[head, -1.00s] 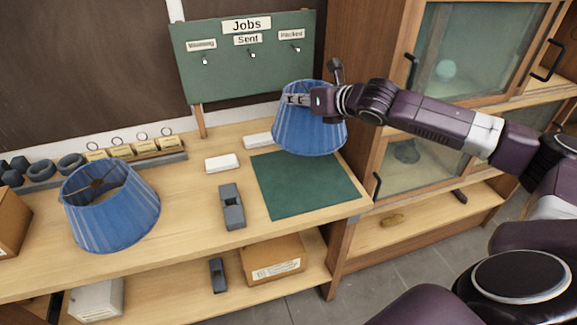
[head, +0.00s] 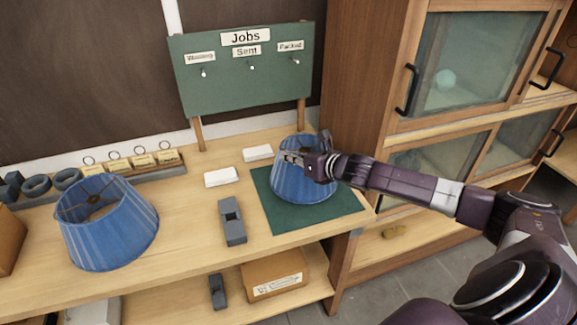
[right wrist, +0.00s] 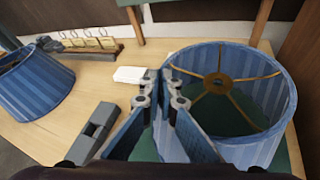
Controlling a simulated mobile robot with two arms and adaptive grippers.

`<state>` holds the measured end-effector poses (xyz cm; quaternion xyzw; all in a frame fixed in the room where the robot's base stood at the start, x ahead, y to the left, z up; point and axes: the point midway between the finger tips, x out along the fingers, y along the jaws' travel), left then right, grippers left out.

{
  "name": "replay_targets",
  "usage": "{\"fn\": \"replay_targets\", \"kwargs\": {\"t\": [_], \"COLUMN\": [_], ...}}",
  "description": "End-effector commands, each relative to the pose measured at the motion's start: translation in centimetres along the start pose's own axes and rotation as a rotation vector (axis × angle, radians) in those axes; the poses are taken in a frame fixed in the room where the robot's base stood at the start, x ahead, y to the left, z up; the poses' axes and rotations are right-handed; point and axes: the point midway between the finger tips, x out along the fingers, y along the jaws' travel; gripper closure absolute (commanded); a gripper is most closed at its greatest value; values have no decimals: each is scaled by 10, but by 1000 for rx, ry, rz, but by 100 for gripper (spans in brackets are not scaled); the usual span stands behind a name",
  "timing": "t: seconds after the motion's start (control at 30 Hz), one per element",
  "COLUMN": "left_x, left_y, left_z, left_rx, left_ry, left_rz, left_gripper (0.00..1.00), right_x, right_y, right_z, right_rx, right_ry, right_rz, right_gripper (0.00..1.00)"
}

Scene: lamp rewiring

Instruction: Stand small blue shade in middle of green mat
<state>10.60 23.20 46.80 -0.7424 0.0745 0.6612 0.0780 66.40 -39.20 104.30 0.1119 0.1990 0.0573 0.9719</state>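The small blue shade (head: 305,184) is upright, wide end down, over the back-middle part of the green mat (head: 325,213). Its base looks on or very near the mat; I cannot tell whether it touches. My right gripper (head: 292,158) is at the shade's upper rim, coming from the right. In the right wrist view, the fingers (right wrist: 164,88) are nearly together at the left side of the shade (right wrist: 265,105), pinching its wall. The mat shows through the shade's open top. My left gripper is not in view.
A larger blue shade (head: 108,228) stands at the left of the bench. A grey block-like tool (head: 232,221) lies left of the mat, and two white boxes (head: 221,177) lie behind it. The green jobs board (head: 240,85) stands behind; a cabinet (head: 360,100) is at right.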

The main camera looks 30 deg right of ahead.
Motion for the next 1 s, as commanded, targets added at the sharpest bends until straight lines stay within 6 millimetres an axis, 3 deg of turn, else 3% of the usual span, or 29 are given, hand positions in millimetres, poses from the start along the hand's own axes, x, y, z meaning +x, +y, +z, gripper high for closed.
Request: {"fn": "replay_targets", "kwargs": {"t": [0.3,0.7,0.9,1.0], "left_x": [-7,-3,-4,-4], "left_y": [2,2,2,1], "left_z": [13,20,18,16], "left_rx": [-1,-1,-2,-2], "left_ry": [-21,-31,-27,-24], "left_rz": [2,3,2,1], "left_gripper": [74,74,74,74], "right_x": [13,16,15,15], "right_y": [-8,-10,-10,-10], "right_z": [-32,-38,-37,-37], "right_rx": [1,-1,0,0], "right_ry": [0,-1,0,0], "right_rz": [0,1,0,0], "right_gripper": [100,100,78,78]}}
